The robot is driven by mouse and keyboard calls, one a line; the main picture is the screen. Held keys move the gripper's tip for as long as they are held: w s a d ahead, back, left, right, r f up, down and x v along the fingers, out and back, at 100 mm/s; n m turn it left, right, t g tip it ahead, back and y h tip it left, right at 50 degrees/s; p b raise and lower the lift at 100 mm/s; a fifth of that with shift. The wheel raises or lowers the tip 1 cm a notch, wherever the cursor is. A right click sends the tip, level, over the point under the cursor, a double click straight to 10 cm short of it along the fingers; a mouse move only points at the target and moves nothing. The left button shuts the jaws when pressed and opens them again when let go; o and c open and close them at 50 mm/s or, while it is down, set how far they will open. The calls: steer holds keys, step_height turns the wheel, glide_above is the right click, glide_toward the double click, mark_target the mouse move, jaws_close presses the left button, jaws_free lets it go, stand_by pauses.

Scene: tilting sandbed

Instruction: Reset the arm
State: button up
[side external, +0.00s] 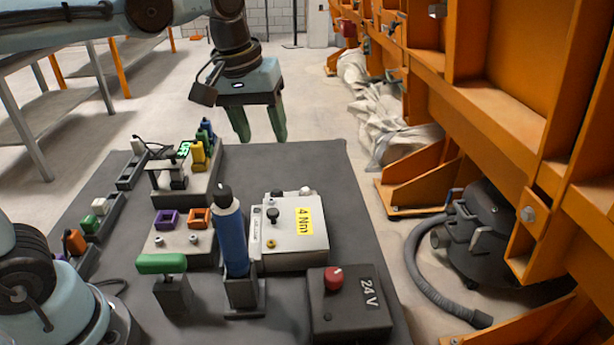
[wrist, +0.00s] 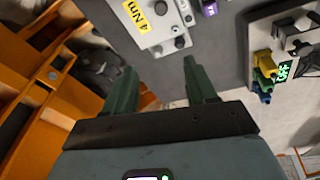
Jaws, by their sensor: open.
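My gripper (side external: 260,132) has two green fingers pointing down, spread apart with nothing between them. It hangs above the far edge of the dark work table (side external: 290,160) in the side view. In the wrist view my gripper (wrist: 160,82) is also open and empty, with the dark table top (wrist: 217,50) beyond its fingertips. It touches none of the devices that I can see.
Devices on the table include a grey "4 Nm" box (side external: 290,248), a blue cylinder in a stand (side external: 231,240), a "24 V" box with a red knob (side external: 345,315) and a green-handled block (side external: 172,290). Orange framework (side external: 480,105) stands at right. The table's far right part is clear.

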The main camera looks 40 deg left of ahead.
steer(key=s+a+f+m+t, duration=0.3)
steer(key=s+f+m+t, duration=0.1)
steer(key=s+f, duration=0.3)
steer(key=shift+s+a+f+m+t, duration=0.15)
steer(key=shift+a+f+m+t, duration=0.2)
steer(key=shift+f+m, duration=0.45)
steer(key=shift+o, duration=0.2)
steer(key=shift+r, duration=0.1)
